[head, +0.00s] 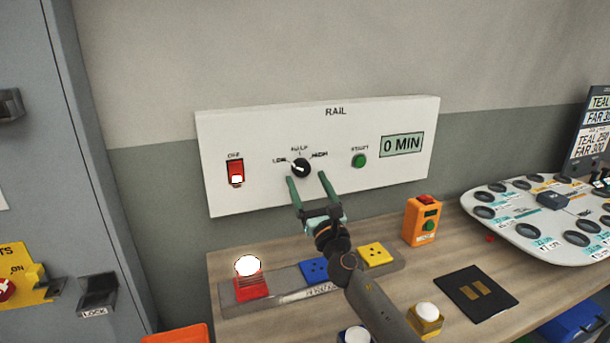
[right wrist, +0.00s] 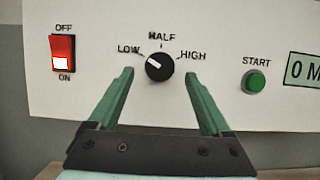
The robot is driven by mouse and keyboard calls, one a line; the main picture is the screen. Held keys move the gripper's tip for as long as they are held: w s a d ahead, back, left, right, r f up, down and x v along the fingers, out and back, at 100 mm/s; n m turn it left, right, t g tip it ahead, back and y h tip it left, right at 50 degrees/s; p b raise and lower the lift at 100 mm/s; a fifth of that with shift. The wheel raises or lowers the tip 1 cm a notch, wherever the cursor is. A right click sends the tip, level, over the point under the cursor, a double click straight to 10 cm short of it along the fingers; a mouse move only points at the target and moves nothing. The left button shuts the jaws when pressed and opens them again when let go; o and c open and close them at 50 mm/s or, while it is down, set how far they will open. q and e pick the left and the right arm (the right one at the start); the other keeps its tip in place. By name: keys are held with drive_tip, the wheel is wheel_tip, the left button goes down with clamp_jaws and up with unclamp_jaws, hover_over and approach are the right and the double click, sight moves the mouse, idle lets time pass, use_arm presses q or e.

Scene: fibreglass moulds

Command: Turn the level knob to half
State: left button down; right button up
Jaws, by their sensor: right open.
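The level knob (head: 300,168) is a black round dial with a white pointer, on the white RAIL panel (head: 270,129). In the right wrist view the knob (right wrist: 160,67) has its pointer toward the upper left, at LOW. The labels LOW, HALF and HIGH run around it from left to right. My right gripper (head: 306,178) has green fingers and is open and empty. Its fingertips are just below the knob in the head view; in the right wrist view the fingers (right wrist: 160,76) stand either side of it, apart from it. My left gripper is not in view.
A red OFF/ON rocker switch (head: 236,173) is left of the knob. A green START button (head: 359,160) and a 0 MIN display (head: 402,145) are to its right. Below, the wooden bench holds an orange box (head: 422,221) and coloured sockets. A grey cabinet stands left.

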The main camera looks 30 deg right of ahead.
sight(301, 168)
drive_tip(key=shift+x, duration=1.15)
drive_tip(key=shift+c, duration=0.2)
clamp_jaws()
drive_tip(key=shift+m, duration=0.4)
drive_tip(key=m+g+h, duration=0.1)
drive_tip(key=m+h, duration=0.1)
drive_tip(key=m, duration=0.2)
drive_tip(key=shift+a, duration=0.2)
drive_tip(key=m+h, duration=0.1)
drive_tip(key=m, duration=0.1)
drive_tip(key=m+g, duration=0.1)
drive_tip(key=m, duration=0.1)
drive_tip(key=shift+a+r+h, duration=0.1)
drive_tip(key=shift+a+h, duration=0.05)
drive_tip(key=shift+h, duration=0.25)
drive_tip(key=m+g+h+p, duration=0.1)
drive_tip(key=m, duration=0.2)
drive_tip(key=m+g+h, duration=0.1)
drive_tip(key=m, duration=0.3)
drive_tip(key=shift+w+a+r+g+p, duration=0.1)
drive_tip(key=shift+a+r+g+p, duration=0.05)
drive_tip(key=shift+g+p, duration=0.25)
